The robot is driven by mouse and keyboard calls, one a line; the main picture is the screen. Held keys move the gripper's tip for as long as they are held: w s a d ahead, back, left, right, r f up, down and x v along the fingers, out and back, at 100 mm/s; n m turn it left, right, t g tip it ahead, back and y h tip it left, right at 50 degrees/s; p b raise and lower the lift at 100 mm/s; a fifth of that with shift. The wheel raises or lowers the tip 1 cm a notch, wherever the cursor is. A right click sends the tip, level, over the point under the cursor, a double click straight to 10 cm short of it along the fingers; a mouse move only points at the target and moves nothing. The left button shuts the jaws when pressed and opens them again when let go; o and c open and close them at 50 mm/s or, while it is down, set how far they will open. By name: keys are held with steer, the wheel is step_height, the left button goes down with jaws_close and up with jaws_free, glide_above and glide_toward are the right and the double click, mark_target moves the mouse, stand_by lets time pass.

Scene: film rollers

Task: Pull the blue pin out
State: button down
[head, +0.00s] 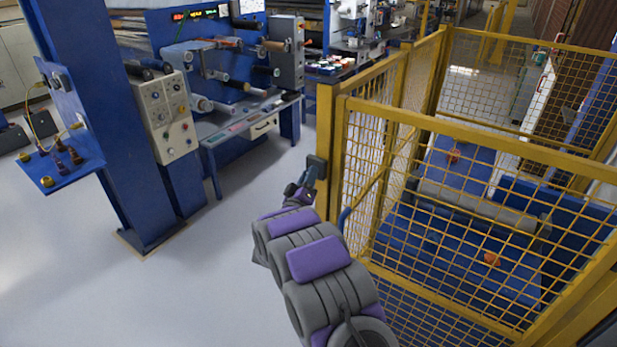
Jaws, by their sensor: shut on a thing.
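My gripper (304,187) is at the yellow fence post, just below and left of a dark latch block (317,166). It is shut on the blue pin (310,176), of which only a small dull blue-grey piece shows between the fingers and the block. The rest of the pin is hidden by the gripper and the block. I cannot tell how deep the pin sits in the block. My grey and purple arm reaches up from the bottom of the picture.
A yellow mesh fence (440,200) encloses a blue machine with a grey roller (480,208) on the right. A blue column (105,120) with a side shelf (62,165) and a control box (165,115) stand left. The grey floor (230,240) between is clear.

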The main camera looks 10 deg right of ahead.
steer(key=shift+s+a+f+p, duration=0.2)
steer(key=shift+s+a+p, duration=0.45)
steer(key=shift+p, duration=0.1)
steer(key=c, duration=0.8)
jaws_free()
steer(key=shift+w, duration=0.1)
steer(key=shift+c, duration=0.2)
steer(key=shift+r, duration=0.1)
steer(key=p+v, duration=0.1)
steer(key=v, duration=1.6)
steer(key=shift+a+p, duration=0.2)
steer(key=shift+p, duration=0.1)
